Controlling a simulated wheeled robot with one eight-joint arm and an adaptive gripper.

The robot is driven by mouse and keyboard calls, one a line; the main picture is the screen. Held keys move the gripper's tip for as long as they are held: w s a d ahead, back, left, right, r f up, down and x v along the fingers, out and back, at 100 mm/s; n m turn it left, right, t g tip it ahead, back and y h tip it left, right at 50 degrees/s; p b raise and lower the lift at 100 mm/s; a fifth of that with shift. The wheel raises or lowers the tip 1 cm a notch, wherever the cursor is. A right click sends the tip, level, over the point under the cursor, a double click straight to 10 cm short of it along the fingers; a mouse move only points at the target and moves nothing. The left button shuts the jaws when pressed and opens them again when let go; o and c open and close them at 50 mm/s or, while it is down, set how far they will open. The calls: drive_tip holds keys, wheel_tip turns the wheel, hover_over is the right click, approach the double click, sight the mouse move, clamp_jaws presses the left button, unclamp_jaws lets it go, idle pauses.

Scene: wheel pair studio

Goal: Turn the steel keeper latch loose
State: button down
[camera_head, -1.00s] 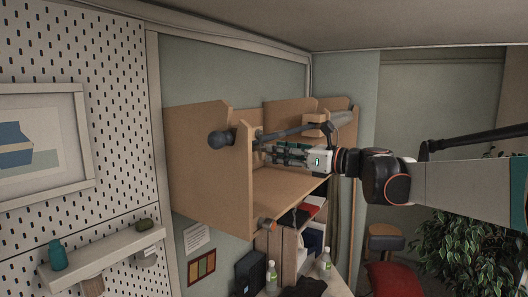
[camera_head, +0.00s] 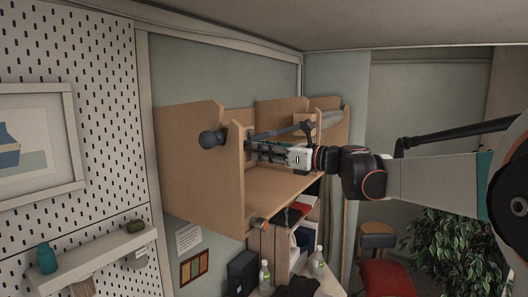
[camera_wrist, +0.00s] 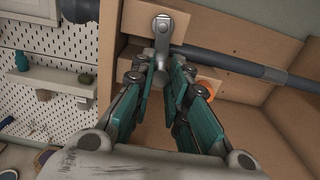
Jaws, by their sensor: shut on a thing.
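The steel keeper latch (camera_wrist: 162,38) is a small grey lever on a round pivot, mounted on a wooden block, at the top middle of the wrist view. It hangs roughly straight down from the pivot in that view. My gripper (camera_wrist: 161,66) is shut on its lower end, with the teal-padded fingers on either side. In the head view my gripper (camera_head: 252,148) reaches into the wooden shelf unit (camera_head: 190,185), beside its upright panel. The latch is too small to make out there.
A dark rod (camera_wrist: 225,63) runs beside the latch, close to my fingers. Its round black end (camera_head: 212,139) shows at the panel. Bottles (camera_head: 265,275) stand below.

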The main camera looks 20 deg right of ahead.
drive_tip(key=shift+d+n, duration=0.1)
drive_tip(key=shift+n, duration=0.3)
drive_tip(key=shift+w+d+r+n+b, duration=0.45)
drive_tip(key=shift+r+n, duration=0.3)
drive_tip(key=shift+n, duration=1.8)
drive_tip(key=shift+w+d+r+n+b, duration=0.5)
drive_tip(key=shift+r+n, duration=0.3)
drive_tip(key=shift+n, duration=1.7)
drive_tip(key=shift+w+d+r+n+b, duration=0.35)
drive_tip(key=shift+r+n+b, duration=0.3)
drive_tip(key=shift+n, duration=1.9)
drive_tip(key=shift+r, duration=0.15)
drive_tip(key=c, duration=1.5)
unclamp_jaws()
drive_tip(key=v, duration=1.2)
